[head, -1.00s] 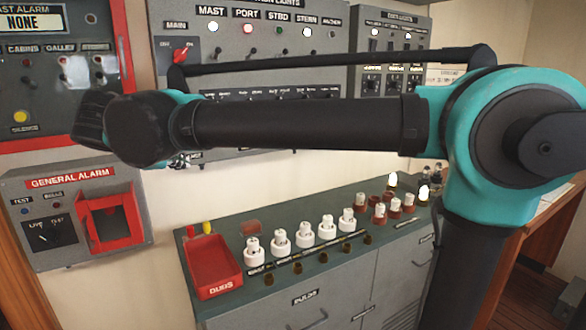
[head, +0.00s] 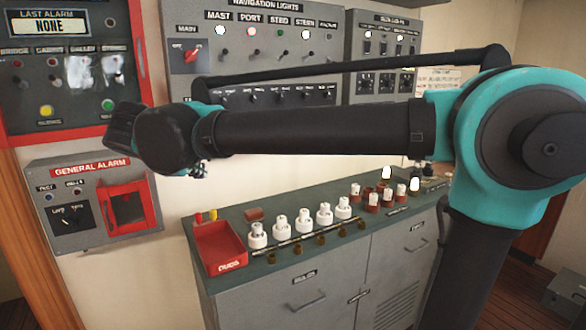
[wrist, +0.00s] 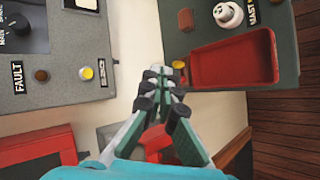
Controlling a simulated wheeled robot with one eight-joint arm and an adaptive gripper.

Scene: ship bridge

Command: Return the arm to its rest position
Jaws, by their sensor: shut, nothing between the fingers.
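My arm stretches across the head view from the right, with its forearm about level and its elbow bent at the right. My gripper is mostly hidden behind the dark wrist end at the left of the head view. In the wrist view my gripper (wrist: 160,90) shows with its fingertips together and nothing between them. It is in the air, with the red tray and the grey panel to either side in that view.
The cabinet (head: 330,265) below the arm bears a red tray (head: 221,248), several white lamp holders (head: 303,222) and lit bulbs (head: 386,173). The wall behind has an alarm panel (head: 65,60), a general alarm box (head: 92,200) and a navigation lights panel (head: 260,50).

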